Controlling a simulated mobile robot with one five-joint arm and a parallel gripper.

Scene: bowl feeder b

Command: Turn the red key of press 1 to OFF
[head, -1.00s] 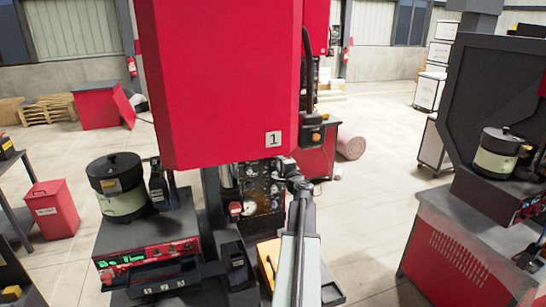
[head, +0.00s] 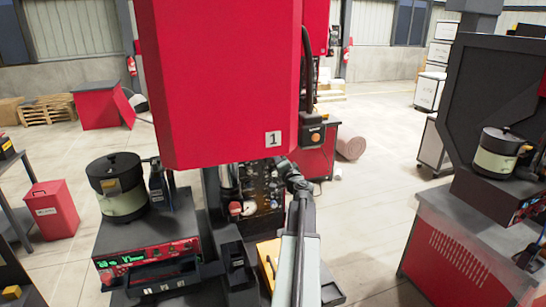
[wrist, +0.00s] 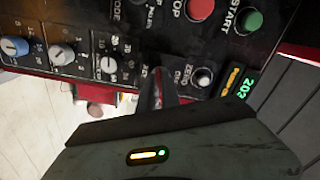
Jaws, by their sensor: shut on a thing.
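Press 1 (head: 225,80) is the big red housing with a "1" plate. Its dark control panel (head: 262,190) is below, partly behind my arm. In the wrist view the panel (wrist: 135,35) shows close up, turned sideways, with blue and grey knobs, a red STOP button (wrist: 200,8) and a green START button (wrist: 250,20). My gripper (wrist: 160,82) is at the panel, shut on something. A thin red strip shows at its fingertips, which fits the red key (wrist: 157,88); the rest of it is hidden. I cannot read the key's position.
A yellow item (head: 267,262) lies in a tray beside my arm.

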